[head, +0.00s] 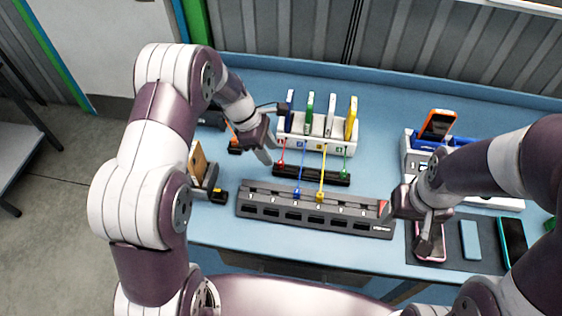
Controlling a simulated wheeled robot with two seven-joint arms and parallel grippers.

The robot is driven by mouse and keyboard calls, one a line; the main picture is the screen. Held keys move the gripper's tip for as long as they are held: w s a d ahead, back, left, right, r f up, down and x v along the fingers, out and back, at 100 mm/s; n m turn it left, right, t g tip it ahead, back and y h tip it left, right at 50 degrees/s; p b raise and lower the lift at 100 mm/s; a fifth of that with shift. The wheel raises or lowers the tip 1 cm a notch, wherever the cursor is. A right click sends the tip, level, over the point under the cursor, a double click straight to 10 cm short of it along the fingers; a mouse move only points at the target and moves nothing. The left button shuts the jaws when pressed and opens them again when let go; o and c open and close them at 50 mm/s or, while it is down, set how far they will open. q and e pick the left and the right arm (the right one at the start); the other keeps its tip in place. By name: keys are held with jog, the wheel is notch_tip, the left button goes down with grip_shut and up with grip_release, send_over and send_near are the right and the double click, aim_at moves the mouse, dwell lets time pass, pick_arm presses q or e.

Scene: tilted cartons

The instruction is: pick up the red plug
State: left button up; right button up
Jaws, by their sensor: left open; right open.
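The red plug (281,163) is small and stands at the left end of the black holder strip (312,177). My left gripper (265,157) is open just left of the red plug, with its fingers pointing down towards the holder. I cannot tell whether they touch the plug. My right gripper (428,237) is open far to the right, over a pink-edged phone (433,252), and partly hides it.
A grey numbered socket strip (270,208) lies in front of the holder. Blue (298,193) and yellow (320,193) plugs are at it; a green plug (344,172) is at the holder's right. A white rack (312,143) with coloured upright items stands behind.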

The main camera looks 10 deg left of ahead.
aim_at(279, 161)
pick_arm(q)
jog(key=x, duration=0.2)
jog(key=p+x, duration=0.1)
jog(key=x, duration=0.1)
jog(key=p+x, duration=0.1)
jog(key=x, duration=0.1)
jog(key=shift+w+d+r, duration=0.15)
jog(key=shift+w+d, duration=0.1)
jog(key=shift+w, duration=0.05)
grip_shut()
notch_tip(279, 161, up, 4)
jog(key=shift+w+f+b, duration=0.1)
jog(key=shift+f+b, duration=0.05)
jog(key=shift+b, duration=0.7)
jog(key=s+d+r+b, duration=0.2)
jog(key=s+d+r, duration=0.2)
jog(key=d+r, duration=0.3)
jog(key=d, duration=0.4)
jog(key=shift+r+p, duration=0.85)
jog(key=shift+p, duration=0.1)
